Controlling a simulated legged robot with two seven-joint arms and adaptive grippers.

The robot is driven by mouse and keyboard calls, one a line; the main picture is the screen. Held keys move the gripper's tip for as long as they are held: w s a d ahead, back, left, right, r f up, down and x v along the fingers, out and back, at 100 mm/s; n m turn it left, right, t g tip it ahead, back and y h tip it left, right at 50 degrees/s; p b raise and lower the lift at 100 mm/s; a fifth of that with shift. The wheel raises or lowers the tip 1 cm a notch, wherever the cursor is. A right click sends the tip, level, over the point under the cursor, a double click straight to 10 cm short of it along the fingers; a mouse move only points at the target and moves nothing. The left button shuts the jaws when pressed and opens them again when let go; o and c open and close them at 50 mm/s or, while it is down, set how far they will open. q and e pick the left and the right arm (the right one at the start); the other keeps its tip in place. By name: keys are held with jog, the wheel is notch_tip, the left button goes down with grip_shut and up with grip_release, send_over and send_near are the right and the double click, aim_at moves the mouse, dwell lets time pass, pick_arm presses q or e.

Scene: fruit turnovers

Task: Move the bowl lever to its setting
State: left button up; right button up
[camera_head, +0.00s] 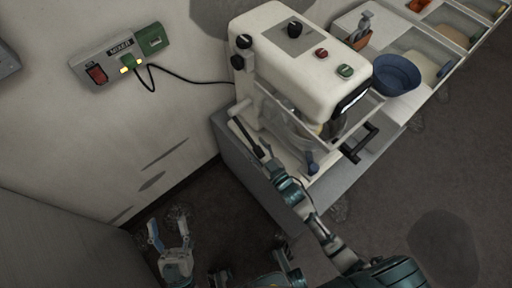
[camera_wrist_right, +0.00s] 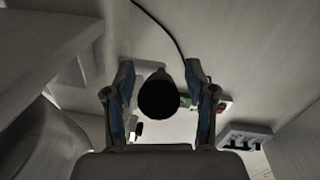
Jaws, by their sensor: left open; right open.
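The mixer (camera_head: 300,55) is a cream machine on a bench. A black bowl lever (camera_head: 247,137) slants down from its left side, near the bowl area. My right gripper (camera_head: 272,166) is at the lower end of this lever. In the right wrist view, its open fingers (camera_wrist_right: 160,90) stand on either side of a round black end (camera_wrist_right: 158,97), which looks like the lever's grip. Gaps show beside it; contact cannot be told. My left gripper (camera_head: 170,236) is open and empty over the floor at lower left. The mixing bowl is mostly hidden behind the clear guard (camera_head: 290,125).
A wall panel (camera_head: 120,62) with a red switch and a plugged cable is at left. A black handle (camera_head: 360,143) sticks out at the mixer's front right. A blue bowl (camera_head: 397,74) and several bins stand to the right.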

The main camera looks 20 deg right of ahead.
grip_shut()
